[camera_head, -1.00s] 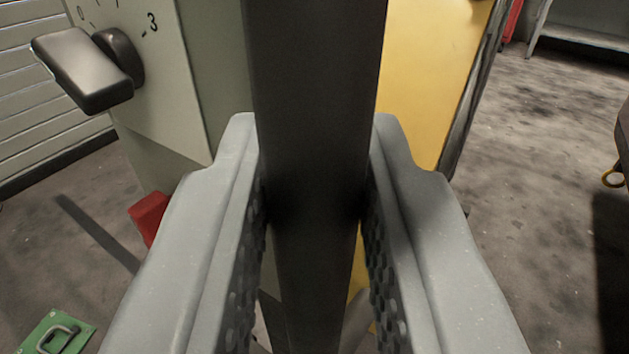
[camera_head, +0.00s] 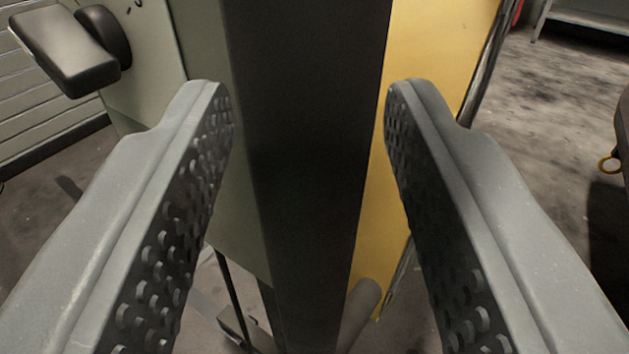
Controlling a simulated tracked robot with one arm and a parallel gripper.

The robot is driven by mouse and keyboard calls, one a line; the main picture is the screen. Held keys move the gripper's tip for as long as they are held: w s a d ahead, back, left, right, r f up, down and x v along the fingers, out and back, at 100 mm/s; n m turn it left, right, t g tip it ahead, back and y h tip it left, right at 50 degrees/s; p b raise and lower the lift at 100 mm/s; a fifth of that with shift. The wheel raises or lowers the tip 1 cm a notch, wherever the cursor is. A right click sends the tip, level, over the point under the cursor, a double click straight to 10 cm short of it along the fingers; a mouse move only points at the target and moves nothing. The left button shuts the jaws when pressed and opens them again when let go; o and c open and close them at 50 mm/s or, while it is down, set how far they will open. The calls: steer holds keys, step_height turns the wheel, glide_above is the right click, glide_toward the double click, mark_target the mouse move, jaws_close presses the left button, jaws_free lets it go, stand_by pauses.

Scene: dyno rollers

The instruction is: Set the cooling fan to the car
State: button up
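A dark upright bar (camera_head: 308,130) stands between the two fingers of my gripper (camera_head: 308,95). The gripper is open, with a gap on each side of the bar. Behind the bar are a pale grey-green panel (camera_head: 200,40) and a yellow panel (camera_head: 435,60); these look like parts of the cooling fan, but its whole shape is out of view. A black knob (camera_head: 75,50) sticks out at upper left.
A slatted pale wall (camera_head: 45,115) is at left. A grey bench or shelf (camera_head: 590,20) stands at the far upper right. A grey round-ended part (camera_head: 363,298) shows low beside the bar.

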steer(key=shift+s+d, duration=0.3)
steer(key=shift+s, duration=0.25)
steer(key=s, duration=1.3)
steer(key=shift+d+p, duration=0.15)
steer(key=shift+p, duration=0.2)
steer(key=shift+f, duration=0.1)
